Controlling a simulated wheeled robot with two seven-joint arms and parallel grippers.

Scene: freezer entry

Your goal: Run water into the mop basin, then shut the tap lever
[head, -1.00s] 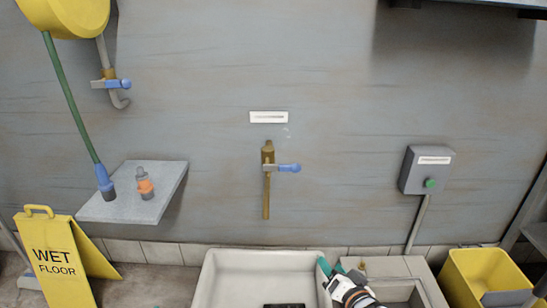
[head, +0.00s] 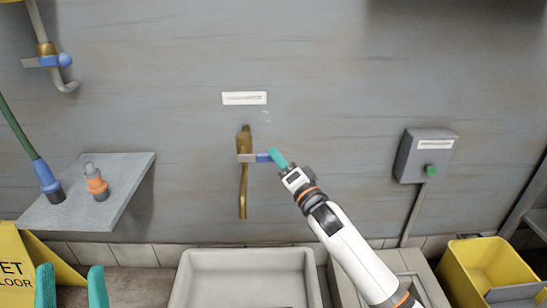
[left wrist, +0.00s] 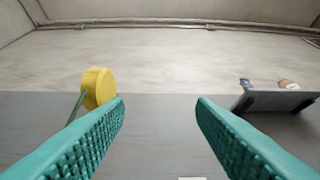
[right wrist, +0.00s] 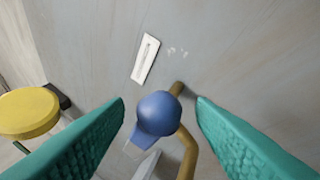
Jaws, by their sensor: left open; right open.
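The brass wall tap (head: 243,190) hangs above the white mop basin (head: 247,254). Its blue-tipped lever (head: 262,157) points right, and no water shows at the spout. My right gripper (head: 278,158) is at the lever's tip, open. In the right wrist view the lever's round blue end (right wrist: 158,113) sits between the two teal fingers, with a gap visible on both sides. My left gripper (head: 71,272) is open and empty at the lower left, with its fingers pointing up. The basin's lower part is cut off by the frame.
A grey shelf (head: 125,190) with an orange-banded bottle (head: 97,184) juts out at left, above the yellow wet-floor sign (head: 14,262). A second tap (head: 50,62) is at upper left. A green-button box (head: 425,157) and yellow bucket (head: 462,260) are at right.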

